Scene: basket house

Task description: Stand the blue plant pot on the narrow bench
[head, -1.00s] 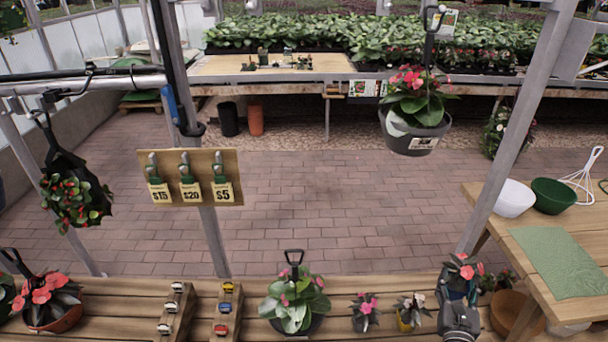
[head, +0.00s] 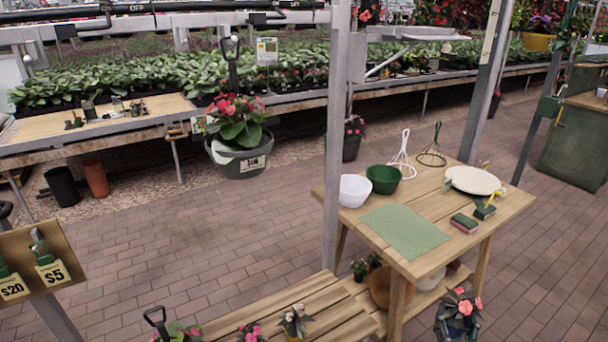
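The blue plant pot (head: 455,324) is at the bottom right of the head view, with coral-pink flowers and grey-green leaves above it. My gripper (head: 457,332) is around the pot and seems shut on it, holding it in front of the wooden worktable. The fingers and lower pot are partly hidden by the plant, the gripper itself and the picture edge. The narrow bench (head: 279,312), low and made of wooden slats, runs along the bottom, left of the pot. Small potted plants (head: 296,319) stand along its near side.
The worktable (head: 480,230) holds a green mat (head: 405,231), white bowl (head: 354,190), green bowl (head: 383,179) and round plate (head: 473,180). A metal post (head: 336,150) rises behind the bench. A hanging pot (head: 238,160) and price board (head: 35,262) are left.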

